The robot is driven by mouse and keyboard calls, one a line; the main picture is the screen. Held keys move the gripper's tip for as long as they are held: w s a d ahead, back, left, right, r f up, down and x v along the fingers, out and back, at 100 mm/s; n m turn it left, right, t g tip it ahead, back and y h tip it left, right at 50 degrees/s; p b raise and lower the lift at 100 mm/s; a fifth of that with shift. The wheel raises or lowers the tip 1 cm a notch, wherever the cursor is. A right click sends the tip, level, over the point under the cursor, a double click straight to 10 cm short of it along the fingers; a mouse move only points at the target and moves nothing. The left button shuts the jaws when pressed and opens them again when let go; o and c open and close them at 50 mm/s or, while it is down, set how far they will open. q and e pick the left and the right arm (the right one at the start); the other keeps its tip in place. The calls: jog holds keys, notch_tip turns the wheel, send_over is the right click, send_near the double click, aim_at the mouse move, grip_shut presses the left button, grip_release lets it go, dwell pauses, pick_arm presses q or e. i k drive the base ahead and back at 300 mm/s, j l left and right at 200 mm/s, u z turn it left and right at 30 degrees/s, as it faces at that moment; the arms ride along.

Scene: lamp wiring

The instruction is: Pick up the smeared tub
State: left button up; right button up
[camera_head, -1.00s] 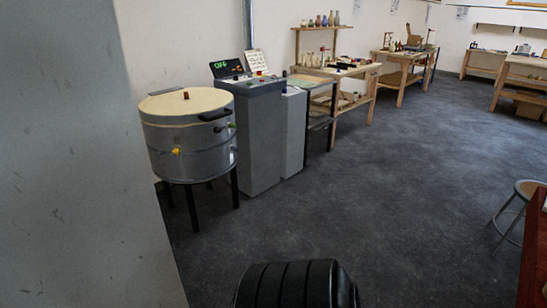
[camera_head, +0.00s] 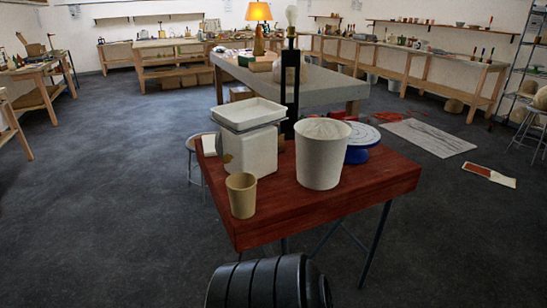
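A red-brown table stands in front of me with several containers. A round white tub (camera_head: 322,157) with pale grey material at its top stands upright near the middle. A square white tub (camera_head: 254,152) stands left of it, with a brownish patch on its left side and a shallow white tray (camera_head: 249,113) on top. A small tan cup (camera_head: 241,195) stands at the front left. I cannot tell for certain which is the smeared tub; the brownish patch is the only mark I make out. Neither gripper is in view.
The red-brown table top (camera_head: 375,179) has bare room at its right front. A blue turntable (camera_head: 361,141) sits behind the round tub. A dark upright post (camera_head: 291,85) rises behind the containers. A stool (camera_head: 197,143) stands left. Open floor surrounds the table.

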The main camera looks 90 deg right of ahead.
aim_at(241, 186)
jog(key=z, duration=2.5)
jog(key=u, duration=3.7)
jog(key=z, duration=3.65)
